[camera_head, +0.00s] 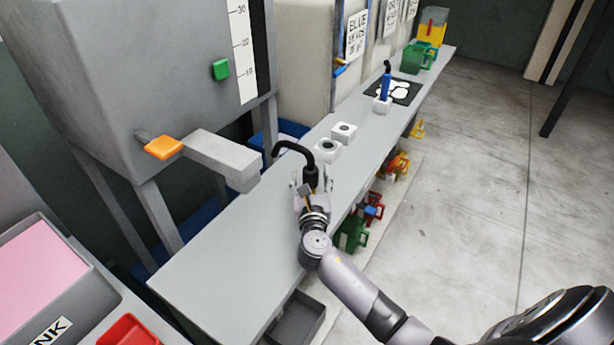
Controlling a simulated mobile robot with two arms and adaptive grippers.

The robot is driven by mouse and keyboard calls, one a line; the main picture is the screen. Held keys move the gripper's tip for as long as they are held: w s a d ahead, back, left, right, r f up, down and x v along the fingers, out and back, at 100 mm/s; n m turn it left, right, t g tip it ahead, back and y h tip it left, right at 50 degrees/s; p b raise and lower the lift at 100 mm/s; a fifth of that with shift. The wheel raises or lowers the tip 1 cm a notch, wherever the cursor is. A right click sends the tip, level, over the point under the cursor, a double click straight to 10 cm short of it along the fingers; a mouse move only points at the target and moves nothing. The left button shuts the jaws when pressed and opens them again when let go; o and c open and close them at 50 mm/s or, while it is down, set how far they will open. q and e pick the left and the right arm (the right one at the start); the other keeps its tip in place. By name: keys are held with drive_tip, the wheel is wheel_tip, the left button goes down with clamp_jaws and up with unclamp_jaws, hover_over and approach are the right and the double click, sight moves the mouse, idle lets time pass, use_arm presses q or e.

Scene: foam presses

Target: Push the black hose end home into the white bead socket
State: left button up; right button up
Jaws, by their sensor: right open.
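The black hose (293,146) is a bent tube at mid-table; it curves over at the top and runs down to a thicker part (310,177). My right gripper (311,186) is open, with its fingers on either side of that thicker part. Whether they touch it I cannot tell. The hose's lower end, and whatever is under it, is hidden behind my gripper. Two white bead sockets with dark round holes stand just beyond: a nearer one (328,151) and a farther one (344,133). Another white block (382,105) holds an upright blue piece (386,86). My left gripper is out of view.
The long grey table (225,265) has free room at its near end. A grey machine with an orange lever (163,147) and a projecting arm (222,160) stands on the left. Coloured jugs (352,234) stand below the right edge. A green container (415,58) stands at the far end.

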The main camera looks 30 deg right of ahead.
drive_tip(key=shift+w+d, duration=0.15)
drive_tip(key=shift+w, duration=0.05)
drive_tip(key=shift+c, duration=0.5)
clamp_jaws()
